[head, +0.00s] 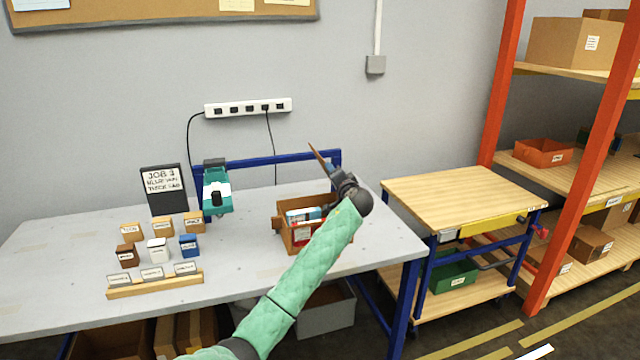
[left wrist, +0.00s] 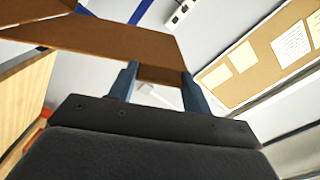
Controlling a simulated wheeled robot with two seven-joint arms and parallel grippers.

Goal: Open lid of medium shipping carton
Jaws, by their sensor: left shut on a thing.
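The brown shipping carton (head: 284,236) stands on the right part of the grey bench in the head view. Its top is at least partly open, and red, white and blue items show inside. A brown cardboard flap (head: 317,156) stands up and tilted above the carton's back. My left gripper (head: 328,168) is at this flap, its arm reaching over the carton's right side and hiding part of it. In the left wrist view the flap (left wrist: 110,45) passes between the fingers of my left gripper (left wrist: 160,85), which are shut on it. My right gripper is not seen.
A teal device (head: 217,192) and a job sign (head: 163,188) stand left of the carton. Several small labelled blocks (head: 158,250) sit farther left. A wooden-topped cart (head: 460,195) stands right of the bench. A power strip (head: 248,107) is on the wall.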

